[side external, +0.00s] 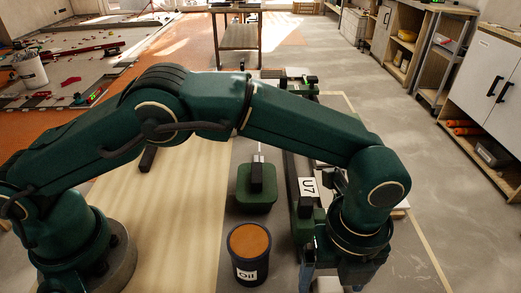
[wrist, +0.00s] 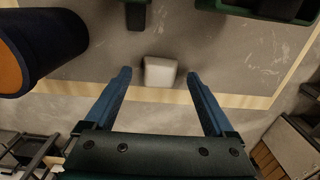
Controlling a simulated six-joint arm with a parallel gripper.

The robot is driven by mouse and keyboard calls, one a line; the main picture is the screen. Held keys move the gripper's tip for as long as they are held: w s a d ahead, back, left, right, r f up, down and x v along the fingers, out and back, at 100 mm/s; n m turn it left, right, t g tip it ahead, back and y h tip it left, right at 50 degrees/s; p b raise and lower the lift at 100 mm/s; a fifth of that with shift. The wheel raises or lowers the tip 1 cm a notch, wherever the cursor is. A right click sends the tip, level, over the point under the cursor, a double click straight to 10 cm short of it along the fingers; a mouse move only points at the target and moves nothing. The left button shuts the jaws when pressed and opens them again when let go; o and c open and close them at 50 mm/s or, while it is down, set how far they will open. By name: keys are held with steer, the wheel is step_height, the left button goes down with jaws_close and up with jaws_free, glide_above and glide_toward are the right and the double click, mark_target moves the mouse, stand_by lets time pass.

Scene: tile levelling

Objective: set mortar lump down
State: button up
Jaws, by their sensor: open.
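A pale grey-white block, which I take for the mortar lump (wrist: 160,72), shows in the wrist view between my two blue fingertips. It overlaps the tan strip on the grey floor in that picture. A gap shows on each side of it, so neither finger touches it. I cannot tell its exact height. My gripper (wrist: 158,75) is open.
A dark blue oil can (side external: 249,262) with an orange top stands left of my gripper; it also shows in the wrist view (wrist: 55,35). A green box (side external: 257,203) with a dark upright part is behind it. A green unit labelled U7 (side external: 306,190) is close beside my wrist.

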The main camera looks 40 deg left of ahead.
mark_target(332, 285)
step_height(332, 285, up, 10)
steer(key=w+a+r+n+t+h, duration=0.1)
steer(key=w+a+r+n+t, duration=0.1)
steer(key=a+r+n, duration=0.95)
steer(key=s+a+f+n+t, duration=0.1)
steer(key=s+a+f+n, duration=0.2)
steer(key=s+a+n, duration=0.2)
steer(key=s+a+f+n+t+y, duration=0.1)
steer(key=s+a+f+n, duration=0.3)
steer(key=a+n, duration=0.6)
steer(key=shift+s+t, duration=0.8)
steer(key=shift+s, duration=0.25)
